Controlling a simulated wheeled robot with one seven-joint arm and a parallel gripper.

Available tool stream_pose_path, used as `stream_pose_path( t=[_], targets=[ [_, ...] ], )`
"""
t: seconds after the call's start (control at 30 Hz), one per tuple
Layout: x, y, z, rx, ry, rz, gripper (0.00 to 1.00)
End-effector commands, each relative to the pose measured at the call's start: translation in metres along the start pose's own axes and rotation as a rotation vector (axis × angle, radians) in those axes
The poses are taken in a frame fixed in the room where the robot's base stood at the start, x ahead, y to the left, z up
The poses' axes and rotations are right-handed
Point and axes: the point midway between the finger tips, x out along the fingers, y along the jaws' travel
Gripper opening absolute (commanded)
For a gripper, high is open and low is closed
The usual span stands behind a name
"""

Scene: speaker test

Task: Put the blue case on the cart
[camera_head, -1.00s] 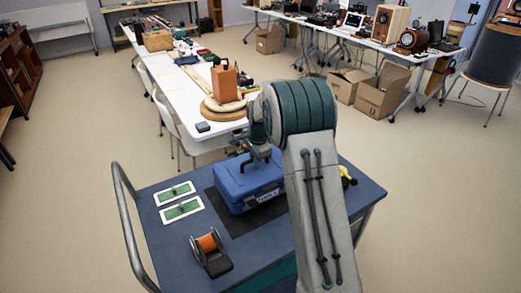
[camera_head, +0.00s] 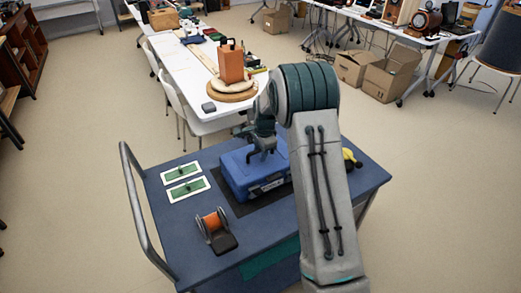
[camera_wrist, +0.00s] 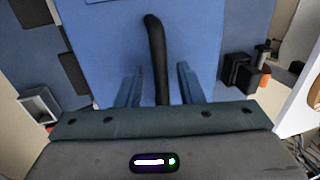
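The blue case (camera_head: 240,180) lies on the cart (camera_head: 215,265), on a dark mat near the middle of its blue top. Its flat blue top (camera_wrist: 210,40) fills much of the wrist view, with the black handle (camera_wrist: 155,45) running down the middle. My gripper (camera_head: 261,150) is at the handle, above the case. In the wrist view its two fingers (camera_wrist: 157,84) stand apart, one on each side of the handle, with gaps showing. The gripper is open. My arm hides part of the case's right side and the cart behind it.
Two green boards in white frames (camera_head: 186,190) and an orange spool (camera_head: 213,222) lie on the cart's left part. A yellow thing (camera_head: 350,158) is at its right. A white table (camera_head: 212,118) with an orange box (camera_head: 231,64) stands behind the cart. Open floor lies left.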

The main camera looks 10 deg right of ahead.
Motion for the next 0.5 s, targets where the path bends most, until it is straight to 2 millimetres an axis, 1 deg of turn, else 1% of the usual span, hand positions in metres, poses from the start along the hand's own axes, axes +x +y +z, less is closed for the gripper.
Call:
stream_pose_path(
  t=[0.13, 0.23, 0.37, 0.5],
  targets=[
    [-0.004, -0.001, 0.0, 0.0, 0.001, -0.002, 0.34],
    [-0.015, -0.001, 0.0, 0.0, 0.002, -0.003, 0.34],
    [-0.04, -0.001, 0.0, -0.001, 0.002, -0.006, 0.34],
    [-0.07, -0.001, 0.0, -0.001, 0.002, -0.005, 0.34]
  ],
)
